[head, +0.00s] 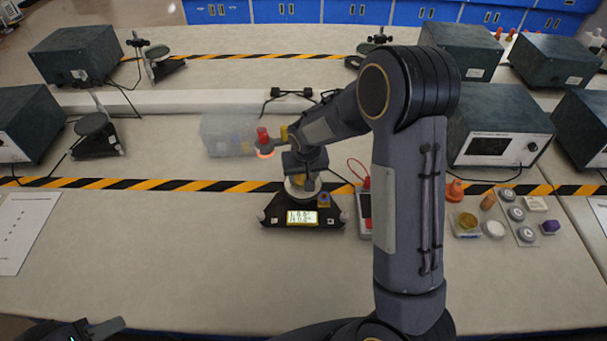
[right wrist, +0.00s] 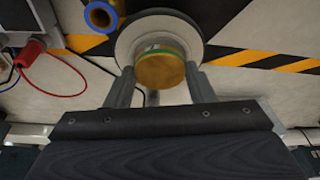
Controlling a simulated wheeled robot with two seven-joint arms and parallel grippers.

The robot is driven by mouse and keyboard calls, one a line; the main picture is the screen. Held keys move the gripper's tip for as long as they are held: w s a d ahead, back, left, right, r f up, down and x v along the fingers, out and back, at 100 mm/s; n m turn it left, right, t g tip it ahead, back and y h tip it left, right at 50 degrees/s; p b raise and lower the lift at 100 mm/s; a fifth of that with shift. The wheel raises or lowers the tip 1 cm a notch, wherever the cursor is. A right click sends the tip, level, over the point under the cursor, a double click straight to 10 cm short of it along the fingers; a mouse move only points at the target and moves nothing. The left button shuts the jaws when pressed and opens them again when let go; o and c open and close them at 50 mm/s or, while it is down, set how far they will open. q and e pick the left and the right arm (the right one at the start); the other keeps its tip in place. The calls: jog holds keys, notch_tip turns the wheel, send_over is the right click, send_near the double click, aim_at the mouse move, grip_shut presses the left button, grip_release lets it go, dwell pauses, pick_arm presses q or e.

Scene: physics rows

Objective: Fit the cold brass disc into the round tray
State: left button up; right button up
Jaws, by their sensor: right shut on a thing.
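My right gripper (head: 304,186) is over the digital scale (head: 302,217). In the right wrist view its fingers (right wrist: 160,88) are shut on a brass disc (right wrist: 160,70) with a green and white band. The disc is at the scale's round pale pan (right wrist: 128,50); I cannot tell whether it touches it. In the head view the gripper mostly hides the disc. Another yellow-brass round piece (head: 468,221) sits at the right in a small clear square holder. I cannot tell which piece is the round tray. Only part of my left gripper (head: 105,327) shows at the bottom left.
A blue ring-shaped piece with an orange centre (right wrist: 103,15) is beside the pan. A red piece (head: 263,135) stands by an orange glow behind the scale, near a clear box (head: 228,135). A meter with a red lead (head: 365,205) is close right.

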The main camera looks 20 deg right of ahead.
jog(key=shift+f+b, duration=0.5)
dwell(0.6)
jog(key=o, duration=1.3)
jog(key=shift+r, duration=0.1)
jog(key=shift+r+p, duration=2.2)
jog(key=shift+r, duration=1.15)
